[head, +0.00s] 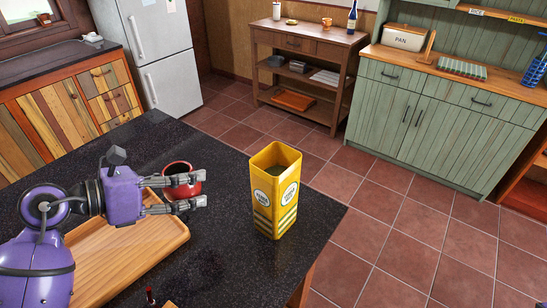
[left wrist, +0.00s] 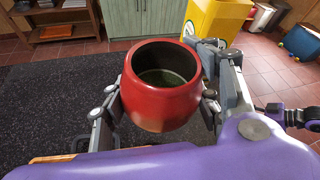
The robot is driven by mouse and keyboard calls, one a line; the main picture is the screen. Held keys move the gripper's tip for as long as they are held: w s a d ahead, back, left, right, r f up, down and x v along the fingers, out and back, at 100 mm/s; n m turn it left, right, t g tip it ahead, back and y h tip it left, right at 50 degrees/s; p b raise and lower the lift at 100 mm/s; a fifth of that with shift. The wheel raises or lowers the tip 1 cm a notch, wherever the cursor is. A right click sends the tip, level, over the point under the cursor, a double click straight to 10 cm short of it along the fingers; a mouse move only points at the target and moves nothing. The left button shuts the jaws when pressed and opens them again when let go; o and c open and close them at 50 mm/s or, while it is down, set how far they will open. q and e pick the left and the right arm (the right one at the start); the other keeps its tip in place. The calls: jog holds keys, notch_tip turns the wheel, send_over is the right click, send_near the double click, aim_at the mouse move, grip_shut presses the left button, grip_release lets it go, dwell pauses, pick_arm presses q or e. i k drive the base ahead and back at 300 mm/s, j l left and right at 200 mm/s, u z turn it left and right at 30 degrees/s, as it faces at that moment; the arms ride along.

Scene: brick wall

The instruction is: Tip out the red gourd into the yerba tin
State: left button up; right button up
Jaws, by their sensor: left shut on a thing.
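The red gourd (head: 181,186) is a round red cup with a dark inside. My left gripper (head: 204,187) is shut on it, with a finger on each side. In the left wrist view the gourd (left wrist: 160,100) stands roughly upright with its open mouth showing, and something dark green is inside. The yellow yerba tin (head: 275,205) stands upright and open on the dark counter, to the right of the gourd and apart from it. Green stuff shows inside the tin. Part of the tin (left wrist: 215,20) also shows in the left wrist view. My right gripper is not seen.
A wooden tray (head: 170,240) lies on the dark speckled counter (head: 225,265) beneath my left arm. A small dark red-tipped thing (head: 150,296) is at the front edge of the picture. The counter between gourd and tin is clear. The counter's right edge is close beyond the tin.

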aim_at(275, 170)
jog(key=l+u, duration=0.2)
jog(key=u, duration=0.25)
jog(key=l+u, duration=0.2)
jog(key=u, duration=0.2)
jog(key=k+l+u, duration=0.1)
jog(key=u, duration=0.35)
jog(key=k+l+u, duration=0.1)
jog(key=l+u, duration=0.15)
jog(key=u, duration=0.2)
jog(key=k+l+u, duration=0.15)
jog(key=l, duration=0.15)
jog(key=k+l+u, duration=0.15)
jog(key=l, duration=0.15)
jog(key=l+u, duration=0.15)
jog(key=l, duration=0.6)
jog(key=k+l+u, duration=0.1)
jog(key=l, duration=0.6)
